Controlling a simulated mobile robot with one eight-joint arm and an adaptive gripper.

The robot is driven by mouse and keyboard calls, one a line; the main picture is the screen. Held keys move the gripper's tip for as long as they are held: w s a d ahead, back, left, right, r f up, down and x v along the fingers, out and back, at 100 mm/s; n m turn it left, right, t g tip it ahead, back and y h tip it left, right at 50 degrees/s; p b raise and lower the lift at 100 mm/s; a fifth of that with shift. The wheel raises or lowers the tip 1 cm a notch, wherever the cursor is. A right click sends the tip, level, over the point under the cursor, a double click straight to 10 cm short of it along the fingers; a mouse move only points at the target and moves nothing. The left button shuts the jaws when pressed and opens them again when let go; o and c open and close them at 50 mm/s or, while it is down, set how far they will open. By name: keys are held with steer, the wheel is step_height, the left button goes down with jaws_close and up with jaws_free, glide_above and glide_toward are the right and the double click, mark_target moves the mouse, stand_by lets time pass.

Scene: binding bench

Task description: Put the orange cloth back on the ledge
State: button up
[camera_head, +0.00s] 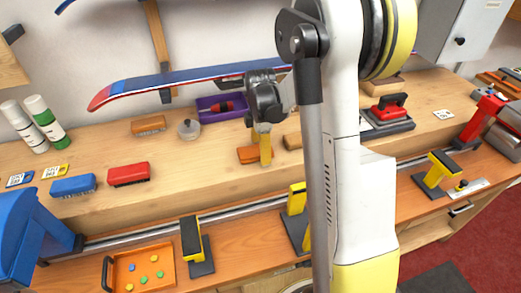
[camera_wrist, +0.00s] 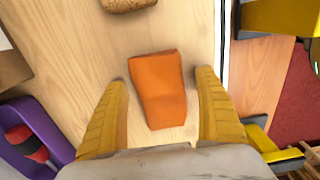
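The orange cloth (camera_wrist: 158,88) is a small folded, block-like piece lying on the pale wooden surface. In the head view the orange cloth (camera_head: 248,154) shows just left of my gripper's yellow finger, partly hidden by it. My gripper (camera_wrist: 160,80) is open, pointing down, with one yellow finger on each side of the cloth. Gaps of wood show between cloth and fingertips. In the head view my gripper (camera_head: 264,160) is over the raised wooden ledge (camera_head: 200,170) at the back of the bench.
A brown cork block (camera_wrist: 125,4) lies close by. A purple tray (camera_head: 220,107) with a red item stands behind, near a white-lidded jar (camera_head: 189,129). A ski (camera_head: 185,80) hangs above. Yellow-and-black vises (camera_head: 194,240) stand along the lower front. Red (camera_head: 129,174) and blue brushes (camera_head: 73,186) lie left.

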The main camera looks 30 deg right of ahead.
step_height(320, 180, up, 12)
steer(key=p, duration=0.4)
steer(key=s+a+r+m+t, duration=0.3)
steer(key=s+a+r+m, duration=0.35)
steer(key=a+r, duration=0.2)
steer(key=s+a+m+t, duration=0.4)
steer(key=s+a+m, duration=0.4)
steer(key=s, duration=0.3)
steer(key=shift+a+f, duration=0.35)
steer(key=shift+f, duration=0.05)
step_height(320, 180, down, 3)
steer(key=b, duration=0.2)
steer(key=shift+r+b, duration=0.15)
steer(key=shift+b, duration=0.2)
